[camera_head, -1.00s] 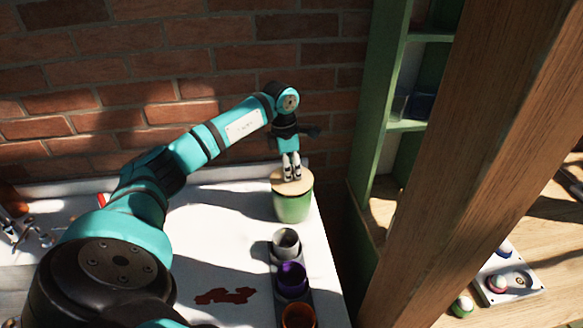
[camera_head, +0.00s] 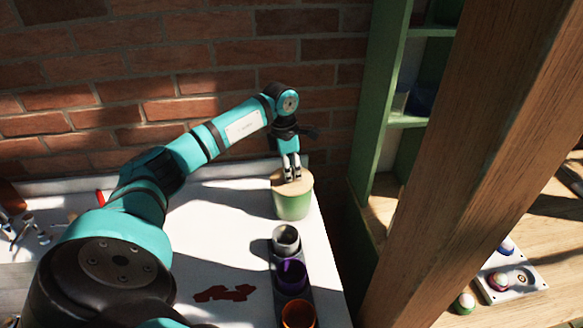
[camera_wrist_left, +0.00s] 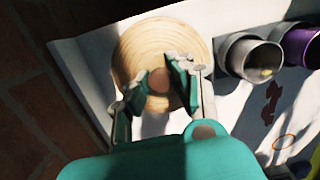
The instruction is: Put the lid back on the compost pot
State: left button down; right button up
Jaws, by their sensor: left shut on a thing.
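The green compost pot (camera_head: 292,208) stands on the white table near its back right corner. Its round wooden lid (camera_head: 279,184) rests on top of the pot and looks level. In the left wrist view the lid (camera_wrist_left: 137,50) shows from above with a round knob (camera_wrist_left: 159,80) at its middle. My left gripper (camera_head: 292,178) points down over the lid, and in the left wrist view its fingers (camera_wrist_left: 158,85) are on either side of the knob, shut on it. Whether the lid's edge sits fully in the pot's rim cannot be told. My right gripper is not in view.
A row of cups stands in front of the pot: grey (camera_head: 286,240), purple (camera_head: 291,276) and orange (camera_head: 298,314). A dark red stain (camera_head: 224,293) marks the table (camera_head: 225,240). A brick wall is behind; a green shelf (camera_head: 369,120) and wooden post (camera_head: 465,160) stand right.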

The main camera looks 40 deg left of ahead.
pick_arm(q)
jog(key=shift+f, duration=0.1)
jog(key=c, duration=1.1)
grip_release()
